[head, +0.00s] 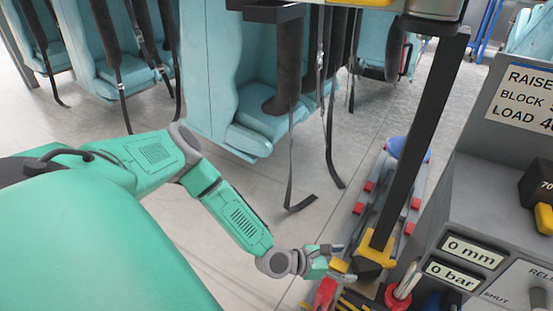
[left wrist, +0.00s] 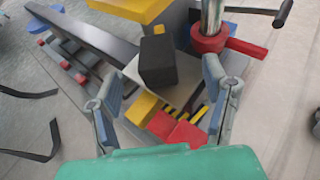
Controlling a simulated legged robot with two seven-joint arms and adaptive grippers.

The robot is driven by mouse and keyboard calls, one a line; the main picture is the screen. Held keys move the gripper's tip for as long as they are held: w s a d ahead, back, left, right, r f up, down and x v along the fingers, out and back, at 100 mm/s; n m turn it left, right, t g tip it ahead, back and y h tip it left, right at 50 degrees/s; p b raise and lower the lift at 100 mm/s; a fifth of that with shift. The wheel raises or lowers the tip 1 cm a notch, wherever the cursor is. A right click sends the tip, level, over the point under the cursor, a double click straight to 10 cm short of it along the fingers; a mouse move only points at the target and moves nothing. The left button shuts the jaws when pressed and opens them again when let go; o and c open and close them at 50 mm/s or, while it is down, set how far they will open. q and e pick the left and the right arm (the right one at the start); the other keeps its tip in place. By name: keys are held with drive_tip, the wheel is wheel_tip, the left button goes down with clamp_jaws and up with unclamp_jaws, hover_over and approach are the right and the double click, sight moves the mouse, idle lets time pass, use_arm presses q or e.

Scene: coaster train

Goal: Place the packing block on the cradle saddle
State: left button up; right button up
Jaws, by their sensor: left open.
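My left gripper (head: 336,257) is at the lower middle of the head view, low beside the yellow foot of a dark post. In the left wrist view its two fingers (left wrist: 161,72) are spread apart and hold nothing. A black block (left wrist: 158,62), which looks like the packing block, stands on a pale grey plate (left wrist: 188,88) just beyond and between the fingertips. I see no finger contact with it. The plate may be the cradle saddle, but I cannot tell for sure. My right gripper is not in view.
The dark post (head: 415,135) rises close to the gripper. A red collar on a metal rod (left wrist: 209,40) stands right of the block. Red and yellow parts (left wrist: 186,134) lie below it. A grey control console (head: 485,205) bounds the right side. Open floor (head: 235,205) lies left.

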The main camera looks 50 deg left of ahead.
use_arm(q)
drive_tip(key=s+d+m+g+h, duration=0.2)
drive_tip(key=s+d+m+g, duration=0.5)
drive_tip(key=s+d+m, duration=0.9)
drive_tip(key=s+a+m+g+y, duration=0.3)
drive_tip(key=s+a+m, duration=0.3)
drive_tip(key=s, duration=0.2)
drive_tip(key=s+a+r+m+y, duration=0.1)
drive_tip(key=a+m+y, duration=0.1)
drive_tip(key=a, duration=0.3)
drive_tip(key=s+a+r+m+y, duration=0.1)
drive_tip(key=a+m+y, duration=0.1)
drive_tip(key=a, duration=0.4)
drive_tip(key=s+a+r+m+g+y, duration=0.1)
drive_tip(key=a+m+y, duration=0.1)
drive_tip(key=a+m, duration=0.2)
drive_tip(key=shift+a+r, duration=0.35)
drive_tip(key=shift+a, duration=0.45)
